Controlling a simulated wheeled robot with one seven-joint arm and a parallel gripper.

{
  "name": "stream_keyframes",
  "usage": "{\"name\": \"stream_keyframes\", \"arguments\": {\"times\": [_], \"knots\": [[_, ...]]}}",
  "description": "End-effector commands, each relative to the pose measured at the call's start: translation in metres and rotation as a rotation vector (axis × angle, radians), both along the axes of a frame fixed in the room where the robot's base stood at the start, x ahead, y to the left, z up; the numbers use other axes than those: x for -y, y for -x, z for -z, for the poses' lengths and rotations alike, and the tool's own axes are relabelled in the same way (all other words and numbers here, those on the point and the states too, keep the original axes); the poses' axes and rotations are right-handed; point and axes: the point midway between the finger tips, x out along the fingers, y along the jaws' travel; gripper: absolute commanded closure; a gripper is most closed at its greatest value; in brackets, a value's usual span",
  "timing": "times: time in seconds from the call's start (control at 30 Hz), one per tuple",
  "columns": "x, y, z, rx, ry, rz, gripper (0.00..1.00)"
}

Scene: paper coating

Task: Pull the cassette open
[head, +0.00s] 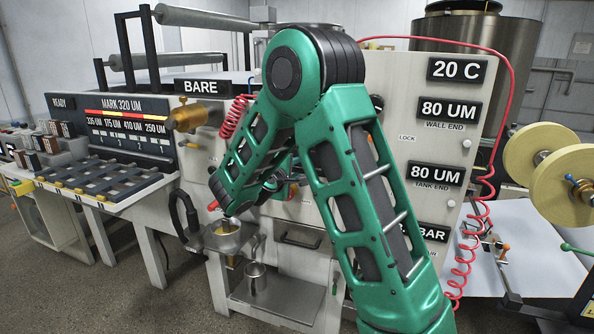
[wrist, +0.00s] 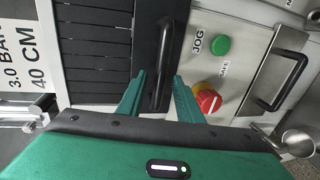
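The cassette appears to be the dark panel (wrist: 150,20) with a black bar handle (wrist: 165,62) in the wrist view. Its front sits in the machine beside a dark slatted section (wrist: 92,50). My gripper (wrist: 158,78) is open, with one green finger on each side of the handle's lower part in the picture. The fingers are apart, with visible gaps to the bar; I cannot tell if either touches it. In the head view my green arm covers the cassette front and most of the gripper.
A green JOG button (wrist: 220,46) and a red-yellow knob (wrist: 208,100) are close to the right finger. Further right is a steel drawer front (wrist: 262,65) with a black handle, and a metal cup (wrist: 298,142). A red coiled hose (head: 473,235) hangs right of my arm.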

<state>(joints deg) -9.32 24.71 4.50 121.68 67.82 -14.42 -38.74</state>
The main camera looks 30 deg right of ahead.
Motion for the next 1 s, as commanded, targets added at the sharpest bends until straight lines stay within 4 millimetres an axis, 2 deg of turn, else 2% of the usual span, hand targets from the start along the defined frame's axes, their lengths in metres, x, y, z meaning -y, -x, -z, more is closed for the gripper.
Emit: {"name": "stream_keyframes", "arguments": {"times": [0.2,0.57,0.7,1.0], "knots": [[0.017,-0.012,0.004,0.000,-0.001,0.002,0.67],[0.019,-0.015,0.005,0.001,-0.001,0.000,0.67],[0.019,-0.015,0.005,0.001,-0.001,0.000,1.00],[0.023,-0.014,0.005,0.000,-0.001,0.006,1.00]]}}
